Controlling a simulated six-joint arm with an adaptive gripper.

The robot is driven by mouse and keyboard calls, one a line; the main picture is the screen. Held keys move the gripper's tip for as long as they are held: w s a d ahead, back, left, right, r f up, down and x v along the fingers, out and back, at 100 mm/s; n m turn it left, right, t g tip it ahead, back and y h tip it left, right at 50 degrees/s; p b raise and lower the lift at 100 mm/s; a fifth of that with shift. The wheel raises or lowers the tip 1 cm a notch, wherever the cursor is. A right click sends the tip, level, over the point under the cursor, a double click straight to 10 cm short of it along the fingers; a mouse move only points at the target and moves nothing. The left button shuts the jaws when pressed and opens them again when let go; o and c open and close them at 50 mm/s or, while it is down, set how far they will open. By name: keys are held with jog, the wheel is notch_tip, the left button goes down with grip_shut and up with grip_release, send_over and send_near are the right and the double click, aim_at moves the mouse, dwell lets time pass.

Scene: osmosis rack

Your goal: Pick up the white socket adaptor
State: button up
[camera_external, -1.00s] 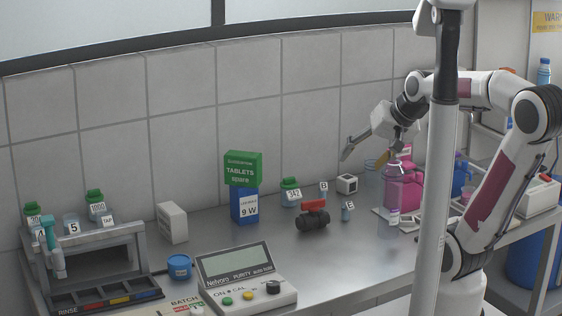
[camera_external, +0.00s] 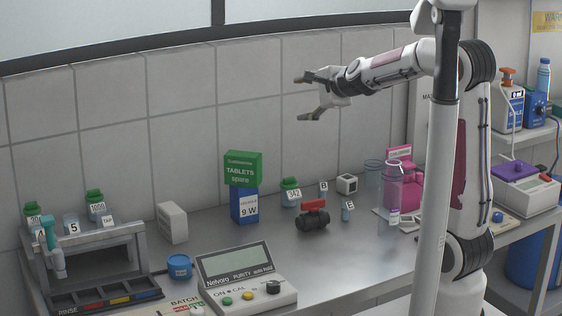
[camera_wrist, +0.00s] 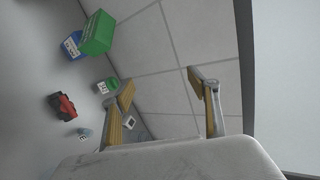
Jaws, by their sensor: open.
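The white socket adaptor (camera_external: 347,183) looks like a small white cube with a dark square opening in its face. It stands on the metal bench near the tiled wall, right of centre. In the wrist view the adaptor (camera_wrist: 128,121) is at the lower left, close to one finger and partly hidden by it. My gripper (camera_external: 300,98) is open and empty, high above the bench, pointing left. It is above and left of the adaptor, clear of it. In the wrist view the fingers of my gripper (camera_wrist: 160,85) are spread wide with the tiled wall between them.
A green tablets box on a blue box (camera_external: 244,187), a green-lidded jar (camera_external: 291,192) and a red-handled black valve (camera_external: 313,216) stand left of the adaptor. Small vials (camera_external: 347,211) and clear cylinders (camera_external: 391,196) are nearby. A purity meter (camera_external: 245,278) is in front.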

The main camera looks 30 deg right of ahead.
jog(key=w+d+f+m+h, duration=0.4)
jog(key=w+d+f+m, duration=0.1)
jog(key=w+m, duration=0.25)
jog(key=w+d+f+m+h, duration=0.3)
jog(key=w+d+f+m, duration=0.2)
jog(key=w+m, duration=0.3)
jog(key=m+g+h, duration=0.6)
jog(key=m+g, duration=0.2)
jog(key=m, duration=0.7)
send_near(347, 177)
jog(key=shift+x, duration=1.2)
jog(key=shift+s+f, duration=0.1)
jog(key=shift+s, duration=0.05)
jog(key=shift+x, duration=1.3)
jog(key=shift+x, duration=2.6)
